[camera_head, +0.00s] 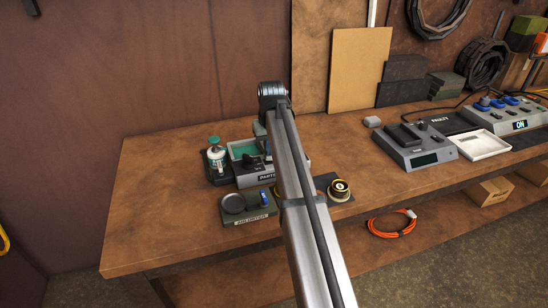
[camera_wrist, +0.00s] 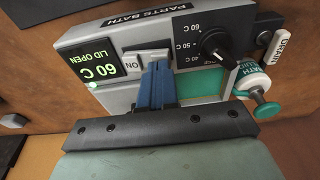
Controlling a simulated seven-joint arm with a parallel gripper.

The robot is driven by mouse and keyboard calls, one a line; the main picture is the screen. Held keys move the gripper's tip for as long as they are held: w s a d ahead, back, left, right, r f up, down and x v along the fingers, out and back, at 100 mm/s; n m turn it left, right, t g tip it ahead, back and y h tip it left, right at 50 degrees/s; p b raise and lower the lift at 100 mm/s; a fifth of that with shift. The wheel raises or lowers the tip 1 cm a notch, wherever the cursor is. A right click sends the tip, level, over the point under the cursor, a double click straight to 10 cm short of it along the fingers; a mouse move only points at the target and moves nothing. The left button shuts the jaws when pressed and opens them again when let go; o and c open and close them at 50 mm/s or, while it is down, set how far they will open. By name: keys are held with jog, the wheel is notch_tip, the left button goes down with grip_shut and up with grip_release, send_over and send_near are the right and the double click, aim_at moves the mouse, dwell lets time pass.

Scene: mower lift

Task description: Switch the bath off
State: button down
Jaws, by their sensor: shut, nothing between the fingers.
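The parts bath (camera_wrist: 105,38) fills the upper wrist view. In the head view the bath (camera_head: 246,178) is partly hidden by my arm. Its lit display (camera_wrist: 92,64) reads 60 C and LID OPEN in green. Beside it is a pale rocker switch (camera_wrist: 133,63) marked ON. My gripper (camera_wrist: 157,68), with blue fingers, is shut and empty. Its tips are at the switch's lower right edge; I cannot tell whether they touch it. In the head view the gripper is hidden.
A bath fluid bottle (camera_wrist: 253,80) and a drain control (camera_wrist: 278,45) are right of the dial. A grey control box (camera_head: 415,145) stands right.

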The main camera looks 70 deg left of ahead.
jog(key=shift+f, duration=0.35)
jog(key=shift+r, duration=0.1)
dwell(0.3)
jog(key=shift+r, duration=3.4)
